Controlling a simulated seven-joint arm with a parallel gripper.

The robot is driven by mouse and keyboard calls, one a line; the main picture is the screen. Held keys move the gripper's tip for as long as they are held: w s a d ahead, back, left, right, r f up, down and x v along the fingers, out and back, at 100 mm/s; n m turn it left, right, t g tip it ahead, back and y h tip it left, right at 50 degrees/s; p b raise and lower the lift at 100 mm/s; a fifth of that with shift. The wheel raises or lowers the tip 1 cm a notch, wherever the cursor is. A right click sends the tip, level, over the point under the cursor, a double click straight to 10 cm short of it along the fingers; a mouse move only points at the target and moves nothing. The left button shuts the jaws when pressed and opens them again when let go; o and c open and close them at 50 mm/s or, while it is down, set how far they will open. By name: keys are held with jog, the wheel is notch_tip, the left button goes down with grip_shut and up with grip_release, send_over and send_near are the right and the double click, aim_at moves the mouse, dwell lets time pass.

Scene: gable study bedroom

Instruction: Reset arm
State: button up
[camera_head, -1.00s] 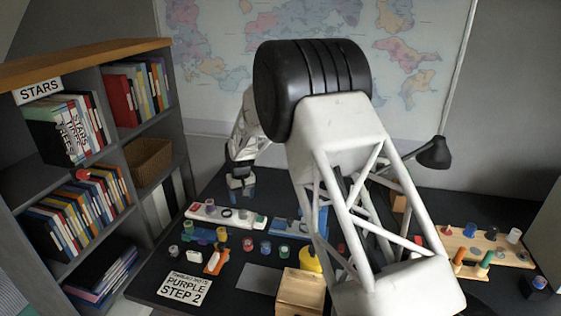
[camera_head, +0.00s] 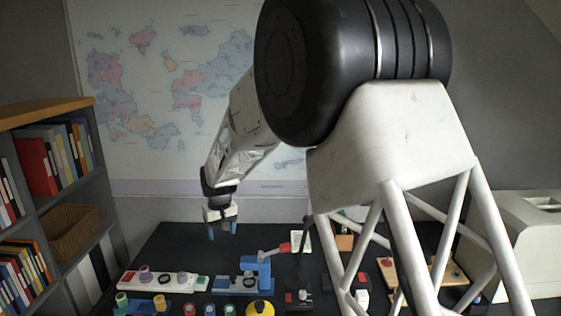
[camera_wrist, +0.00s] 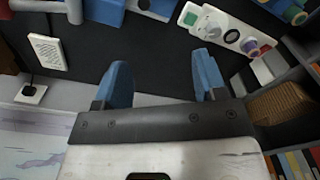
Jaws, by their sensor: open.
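My gripper (camera_head: 223,228) hangs from my white arm above the back left of the dark desk (camera_head: 170,243), fingers pointing down. Its two blue fingers stand apart with nothing between them. The wrist view shows the open gripper (camera_wrist: 163,85) with dark desk surface beyond the fingertips. It touches nothing that I can see. My large arm link hides the right middle of the desk.
A white panel with knobs (camera_head: 165,281) lies at the left of the desk, with a blue device (camera_head: 258,270) to its right. Small coloured pots and a yellow item (camera_head: 260,308) stand in front. A bookshelf (camera_head: 40,110) with a wicker basket (camera_head: 68,234) stands left.

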jog(key=s+d+r+m, duration=0.1)
jog(key=s+d+r, duration=0.45)
jog(key=d, duration=0.25)
jog(key=s+d+r+m+t, duration=0.1)
jog(key=s+d+r, duration=0.3)
jog(key=s+d, duration=0.35)
jog(key=s+d+r+m, duration=0.1)
jog(key=s+d+r, duration=0.3)
jog(key=s+d, duration=0.3)
jog(key=s+d+m, duration=0.1)
jog(key=s+d, duration=0.4)
jog(key=s, duration=0.3)
jog(key=s+d+f+m, duration=0.1)
jog(key=s+d, duration=0.4)
jog(key=s, duration=0.3)
jog(key=s+d+m+t, duration=0.1)
jog(key=s+d, duration=0.3)
jog(key=s, duration=0.5)
jog(key=shift+d+f+h, duration=0.3)
jog(key=shift+d+f, duration=0.05)
jog(key=shift+d, duration=0.05)
